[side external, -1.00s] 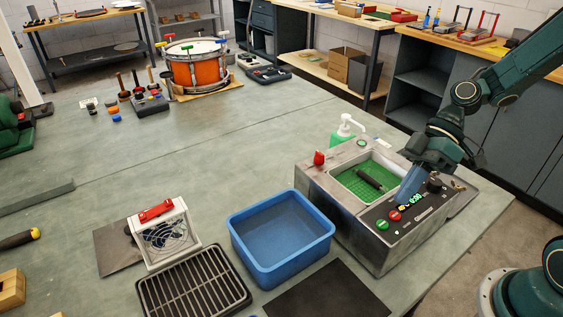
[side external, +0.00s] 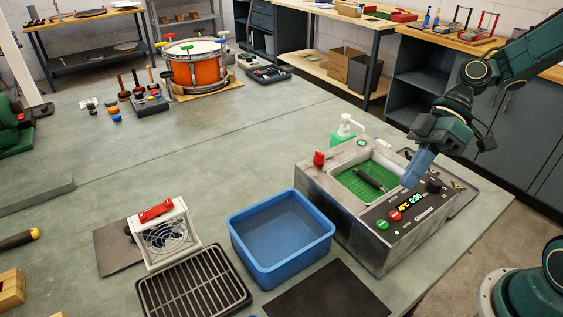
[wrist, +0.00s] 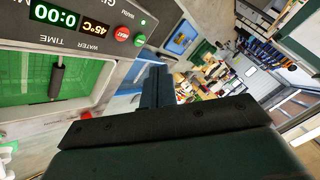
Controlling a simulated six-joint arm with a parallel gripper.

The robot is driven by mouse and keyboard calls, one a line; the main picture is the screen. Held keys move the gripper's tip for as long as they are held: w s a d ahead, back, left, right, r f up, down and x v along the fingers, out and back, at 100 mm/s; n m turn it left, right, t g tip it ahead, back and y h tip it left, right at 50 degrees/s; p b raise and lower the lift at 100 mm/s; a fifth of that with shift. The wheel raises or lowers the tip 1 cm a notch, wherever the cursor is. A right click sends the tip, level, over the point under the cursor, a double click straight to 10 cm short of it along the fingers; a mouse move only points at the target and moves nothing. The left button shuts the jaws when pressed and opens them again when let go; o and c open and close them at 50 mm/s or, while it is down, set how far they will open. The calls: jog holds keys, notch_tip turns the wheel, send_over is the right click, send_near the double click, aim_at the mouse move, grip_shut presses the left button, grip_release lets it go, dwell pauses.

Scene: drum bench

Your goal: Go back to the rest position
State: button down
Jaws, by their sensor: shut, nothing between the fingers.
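My gripper (side external: 413,172) is shut and empty, with its blue fingers pointing down just above the right part of the grey washer box (side external: 350,232). In the wrist view the fingers (wrist: 156,85) are together beside the washer's control panel (wrist: 100,35). The panel shows a display reading 0:00 and 45°C, with a red button (side external: 395,215) and a green button (side external: 382,224). A dark cylindrical piece (side external: 369,180) lies in the washer's green-floored basin (side external: 352,190).
A blue bin (side external: 236,240) stands left of the washer. A black rack (side external: 190,290), a fan unit (side external: 166,236) and a dark mat (side external: 328,293) are near the front. A green pump bottle (side external: 343,132) stands behind the washer. The bench middle is clear.

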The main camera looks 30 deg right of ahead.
jog(key=s+d+r+m+t+h, duration=0.5)
jog(key=s+r+m+t+h, duration=0.1)
jog(key=s+r+m+h, duration=0.2)
jog(key=shift+s+m+t+h, duration=0.3)
jog(key=shift+s+m+h, duration=0.3)
jog(key=shift+m, duration=0.4)
